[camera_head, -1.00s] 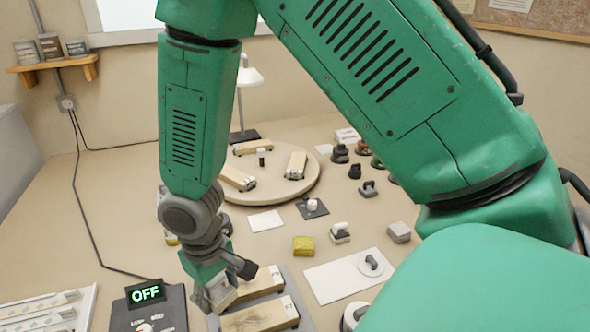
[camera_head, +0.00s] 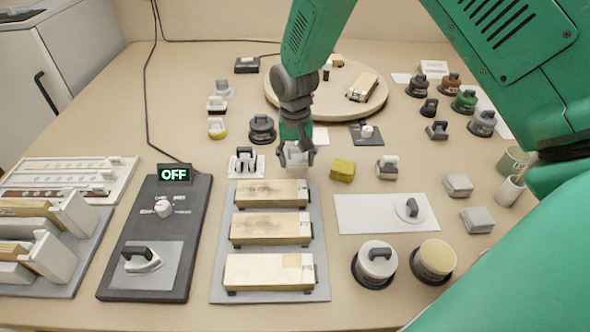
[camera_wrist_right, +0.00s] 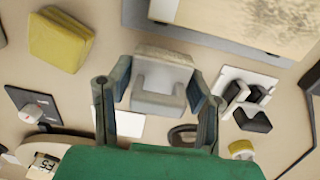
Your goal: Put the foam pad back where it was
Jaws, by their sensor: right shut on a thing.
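My right gripper (camera_head: 297,157) is shut on a pale grey-white handled block with a lighter fuzzy edge, which I take for the foam pad (camera_head: 296,150). In the right wrist view the foam pad (camera_wrist_right: 160,82) sits between the two fingers of my right gripper (camera_wrist_right: 160,95). It is just beyond the farthest wooden board (camera_head: 270,194). I cannot tell whether it touches the bench. An empty white square card (camera_head: 320,136) lies behind the gripper, partly hidden; it also shows in the right wrist view (camera_wrist_right: 130,124). My left gripper is not in view.
A yellow block (camera_head: 342,170) stands close right of the gripper, and a black-handled piece on a white card (camera_head: 246,161) close left. A grey mat (camera_head: 223,270) carries the boards. A round turntable (camera_head: 290,106) stands behind. Several handled pads surround the area.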

